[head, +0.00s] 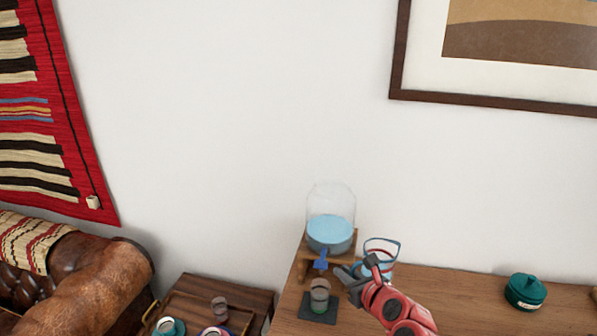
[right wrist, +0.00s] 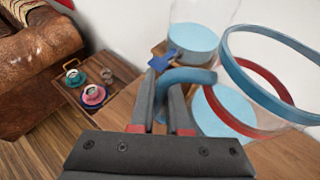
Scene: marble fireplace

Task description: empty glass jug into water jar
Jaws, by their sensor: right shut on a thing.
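The water jar (head: 330,234) is a clear domed container, partly filled with blue water, on a small wooden stand with a blue tap (head: 320,262). It also shows in the right wrist view (right wrist: 192,42). The glass jug (head: 382,241) is just right of the jar, with a blue rim, a red band and light blue water inside. My right gripper (head: 370,264) is shut on the jug's blue handle (right wrist: 187,76). The jug looks roughly upright; whether it touches the table I cannot tell. My left gripper is not in view.
A glass (head: 319,291) stands on a dark mat (head: 318,314) below the tap. A green lidded pot (head: 525,290) is at the right on the wooden table (head: 460,289). A side table with cups (right wrist: 93,95) and a leather sofa (head: 95,290) are at the left.

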